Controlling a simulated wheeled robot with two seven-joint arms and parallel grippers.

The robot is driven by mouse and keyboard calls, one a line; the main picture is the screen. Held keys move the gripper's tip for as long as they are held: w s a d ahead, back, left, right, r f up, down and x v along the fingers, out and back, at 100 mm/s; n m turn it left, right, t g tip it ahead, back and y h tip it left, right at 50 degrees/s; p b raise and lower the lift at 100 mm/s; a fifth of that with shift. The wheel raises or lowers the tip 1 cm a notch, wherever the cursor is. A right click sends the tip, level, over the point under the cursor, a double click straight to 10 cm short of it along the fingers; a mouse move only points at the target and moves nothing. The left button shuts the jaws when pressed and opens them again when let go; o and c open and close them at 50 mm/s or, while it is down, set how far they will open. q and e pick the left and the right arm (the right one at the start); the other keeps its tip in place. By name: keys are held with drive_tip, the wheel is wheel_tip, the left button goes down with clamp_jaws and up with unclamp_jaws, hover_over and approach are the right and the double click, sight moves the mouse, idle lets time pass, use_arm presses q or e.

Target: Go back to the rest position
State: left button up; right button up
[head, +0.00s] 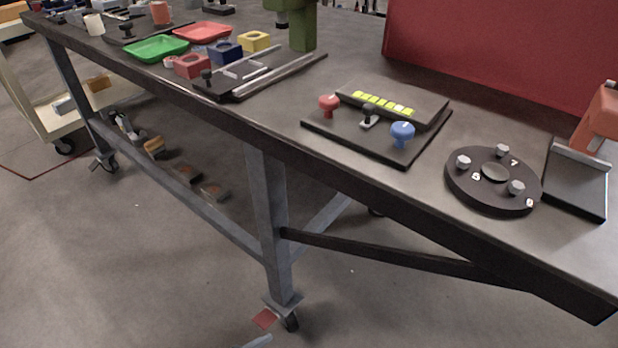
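Neither my left nor my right gripper can be made out in the head view. A small pale sliver shows at the bottom edge, too little of it to tell what it is. The long grey workbench (330,150) runs from the upper left to the lower right. On it sits a black panel (400,148) with a red knob (329,104), a blue knob (402,132), a small lever between them and a row of yellow-lit segments. To its right lies a round black dial plate (494,200) with metal knobs.
A black plate (577,180) with an orange part (598,122) is at the right edge. A green tray (156,49), a red tray (203,32) and coloured blocks (225,53) sit farther left. A red panel (500,45) stands behind. The floor (120,270) in front is mostly clear.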

use_arm(q)
drive_tip(key=s+d+r+n, duration=0.2)
drive_tip(key=s+r, duration=0.2)
drive_tip(key=r, duration=0.4)
drive_tip(key=s+a+r+n+y, duration=0.2)
drive_tip(key=s+a+r+y, duration=0.1)
drive_tip(key=s+a+r, duration=0.4)
drive_tip(key=s+a+f+g+y+p, duration=0.1)
drive_tip(key=a+f+p, duration=0.2)
drive_tip(key=f+p, duration=0.5)
drive_tip(key=s+a+f+g+y+p, duration=0.1)
drive_tip(key=s+a+f+p, duration=0.1)
drive_tip(key=f+p, duration=0.7)
drive_tip(key=shift+a+f+g+p, duration=0.3)
drive_tip(key=shift+a+f, duration=0.1)
use_arm(e)
drive_tip(key=s+d+f+g+h, duration=0.1)
drive_tip(key=d+f, duration=0.2)
drive_tip(key=f, duration=0.6)
drive_tip(key=s+d+f+g+h, duration=0.1)
drive_tip(key=s+d+f, duration=0.1)
drive_tip(key=f, duration=0.7)
drive_tip(key=shift+s+d+g+h, duration=0.25)
drive_tip(key=shift+d+g+h, duration=0.05)
drive_tip(key=shift+d, duration=0.2)
use_arm(q)
drive_tip(key=shift+s, duration=0.1)
